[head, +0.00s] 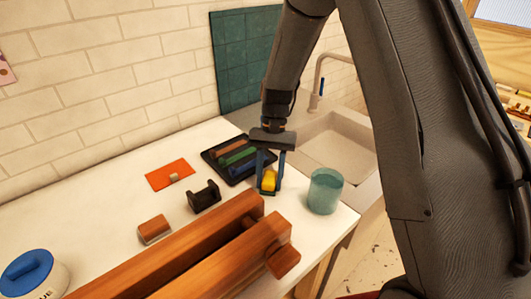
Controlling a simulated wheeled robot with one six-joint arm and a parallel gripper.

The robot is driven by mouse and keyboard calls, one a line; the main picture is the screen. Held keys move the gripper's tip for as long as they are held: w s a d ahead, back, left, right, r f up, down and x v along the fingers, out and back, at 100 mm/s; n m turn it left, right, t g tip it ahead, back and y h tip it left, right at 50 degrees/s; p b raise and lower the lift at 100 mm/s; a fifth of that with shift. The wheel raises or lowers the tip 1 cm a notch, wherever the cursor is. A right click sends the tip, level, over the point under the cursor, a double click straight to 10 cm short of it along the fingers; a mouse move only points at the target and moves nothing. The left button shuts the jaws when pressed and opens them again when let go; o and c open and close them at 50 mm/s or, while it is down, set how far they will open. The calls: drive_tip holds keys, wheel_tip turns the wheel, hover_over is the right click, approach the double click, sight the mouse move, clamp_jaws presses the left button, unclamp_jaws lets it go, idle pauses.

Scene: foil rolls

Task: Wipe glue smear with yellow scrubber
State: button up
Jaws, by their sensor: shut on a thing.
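My gripper (269,187) points down over the white counter, in front of the dark tray. It is shut on the yellow scrubber (269,180), which shows between its two blue-grey fingers. I cannot tell whether the scrubber touches the counter. I cannot make out a glue smear; the gripper and the wooden pieces hide parts of the counter.
A translucent teal cup (325,191) stands close to the gripper's right, with the sink (340,147) behind. The dark tray (212,153) holds several coloured bars. Long wooden pieces (185,250), a black holder (204,196), an orange card (163,175) and a blue-lidded tub (45,285) lie left.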

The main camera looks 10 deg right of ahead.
drive_tip(key=shift+w+a, duration=0.25)
drive_tip(key=shift+w, duration=0.15)
drive_tip(key=shift+w+a+r, duration=0.15)
drive_tip(key=shift+w+r, duration=0.05)
wheel_tip(320, 180, up, 3)
drive_tip(key=shift+s+f+p, duration=0.15)
drive_tip(key=shift+f+p, duration=0.05)
drive_tip(key=shift+p, duration=0.65)
drive_tip(key=shift+r+p, duration=1.7)
drive_tip(key=shift+r, duration=0.9)
